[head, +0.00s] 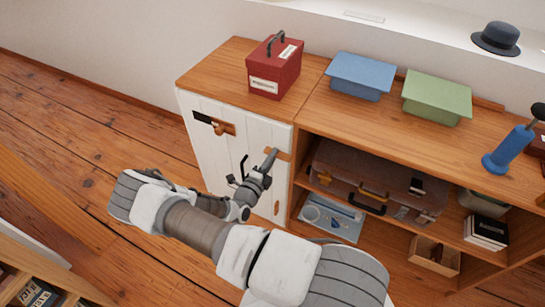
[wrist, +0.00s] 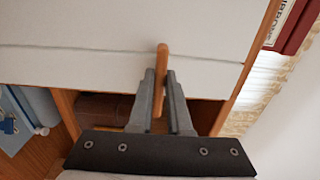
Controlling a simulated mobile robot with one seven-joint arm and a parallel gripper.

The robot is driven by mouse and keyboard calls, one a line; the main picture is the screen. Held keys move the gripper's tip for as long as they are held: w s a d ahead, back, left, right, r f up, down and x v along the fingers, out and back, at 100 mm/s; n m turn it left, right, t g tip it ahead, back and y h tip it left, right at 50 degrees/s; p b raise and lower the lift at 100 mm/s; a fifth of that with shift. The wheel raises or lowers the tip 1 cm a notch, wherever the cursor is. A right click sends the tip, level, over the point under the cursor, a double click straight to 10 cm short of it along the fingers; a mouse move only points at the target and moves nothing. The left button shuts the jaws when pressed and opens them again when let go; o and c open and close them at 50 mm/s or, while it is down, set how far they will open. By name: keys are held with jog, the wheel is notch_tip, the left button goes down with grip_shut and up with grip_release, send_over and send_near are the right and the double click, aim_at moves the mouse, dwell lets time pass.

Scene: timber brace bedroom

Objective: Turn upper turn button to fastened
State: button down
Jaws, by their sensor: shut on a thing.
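The upper turn button (head: 284,155) is a small wooden bar at the right edge of the white cabinet door (head: 207,160). In the head view it appears roughly crosswise, reaching toward the cabinet's wooden upright, and my gripper partly hides it. My gripper (head: 272,157) is at the button with its fingers closed on it. In the wrist view the button (wrist: 162,52) shows as a narrow orange-brown bar between the fingertips of my gripper (wrist: 161,78). A lower turn button (head: 277,208) stands upright lower on the same door edge.
A black handle (head: 244,165) sits on the door close to my gripper, and a wooden latch with a black plate (head: 203,118) is higher left. A red box (head: 275,70) stands on top. Open shelves with a brown suitcase (head: 340,165) lie right.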

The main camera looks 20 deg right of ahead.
jog(key=c, duration=0.9)
grip_release()
jog(key=shift+o, duration=0.2)
jog(key=p+v, duration=0.2)
jog(key=v, duration=1.5)
jog(key=shift+s+a, duration=0.2)
jog(key=s+r+n+g+y+p, duration=0.1)
jog(key=s+r+n+y+p, duration=0.3)
jog(key=r+n, duration=0.5)
jog(key=s+r+n+g+y+p, duration=0.2)
jog(key=s+r+n+y+p, duration=0.3)
jog(key=r, duration=2.2)
jog(key=s+r+n+g+y+p, duration=0.2)
jog(key=s+r+n+y+p, duration=0.2)
jog(key=r+n, duration=1)
notch_tip(320, 180, up, 5)
jog(key=shift+s+d+f+y+p, duration=0.25)
jog(key=shift+s+y, duration=0.35)
jog(key=shift+s, duration=0.3)
